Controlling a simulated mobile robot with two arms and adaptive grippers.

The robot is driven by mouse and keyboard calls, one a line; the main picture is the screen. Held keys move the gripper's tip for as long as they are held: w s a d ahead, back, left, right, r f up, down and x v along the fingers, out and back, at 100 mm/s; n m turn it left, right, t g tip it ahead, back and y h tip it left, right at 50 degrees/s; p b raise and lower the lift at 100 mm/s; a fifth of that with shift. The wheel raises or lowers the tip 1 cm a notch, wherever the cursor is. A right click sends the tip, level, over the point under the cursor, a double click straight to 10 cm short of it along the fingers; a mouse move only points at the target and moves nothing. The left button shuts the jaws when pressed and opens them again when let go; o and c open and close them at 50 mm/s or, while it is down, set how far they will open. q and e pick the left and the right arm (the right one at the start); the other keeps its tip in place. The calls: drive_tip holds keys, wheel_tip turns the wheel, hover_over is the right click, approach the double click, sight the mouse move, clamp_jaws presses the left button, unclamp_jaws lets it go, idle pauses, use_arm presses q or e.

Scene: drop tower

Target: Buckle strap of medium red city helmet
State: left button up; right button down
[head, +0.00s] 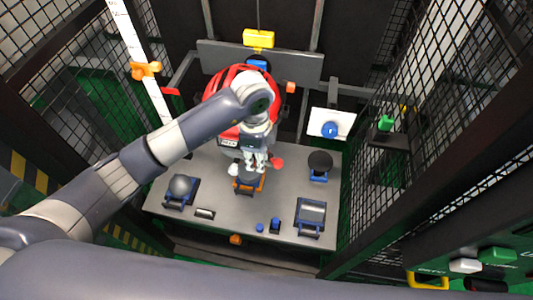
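The red helmet (225,82) stands at the back middle of the grey table, under the drop tower. My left arm covers much of its front. I cannot make out the strap or its buckle. My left gripper (253,168) points down in front of the helmet, over a dark round piece on an orange base (249,188). Its fingers are too small to tell whether they are open or shut, or touch anything. A small red piece (278,163) shows just right of the gripper. My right gripper is not in view.
Black mesh panels (450,75) enclose both sides. On the grey table (225,222) are a grey dome on a blue base (181,187), a dark round pad (320,160) and a blue-grey block (311,214). A yellow block (258,39) hangs above the helmet.

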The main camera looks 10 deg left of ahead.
use_arm(q)
drive_tip(key=shift+w+a+r+b, duration=0.55)
drive_tip(key=shift+w+a, duration=0.75)
drive_tip(key=shift+a, duration=4.7)
drive_tip(key=shift+w+a+r+b, duration=0.35)
drive_tip(key=shift+w+a+b, duration=0.65)
drive_tip(key=shift+a, duration=5)
drive_tip(key=shift+w+d+r+p, duration=0.55)
drive_tip(key=shift+w+r+p, duration=0.2)
drive_tip(key=shift+w+r, duration=1.05)
drive_tip(key=shift+w+d+r+p, duration=0.7)
drive_tip(key=shift+w+r, duration=0.85)
drive_tip(key=shift+w, duration=0.5)
drive_tip(key=shift+w+d+r+p, duration=0.45)
drive_tip(key=shift+w+r+p, duration=0.35)
drive_tip(key=shift+w+r, duration=1)
drive_tip(key=shift+w+d+r, duration=0.3)
drive_tip(key=shift+w+d, duration=0.35)
drive_tip(key=shift+w, duration=0.05)
drive_tip(key=shift+a+f, duration=0.1)
drive_tip(key=shift+f, duration=0.85)
drive_tip(key=shift+f+b, duration=0.4)
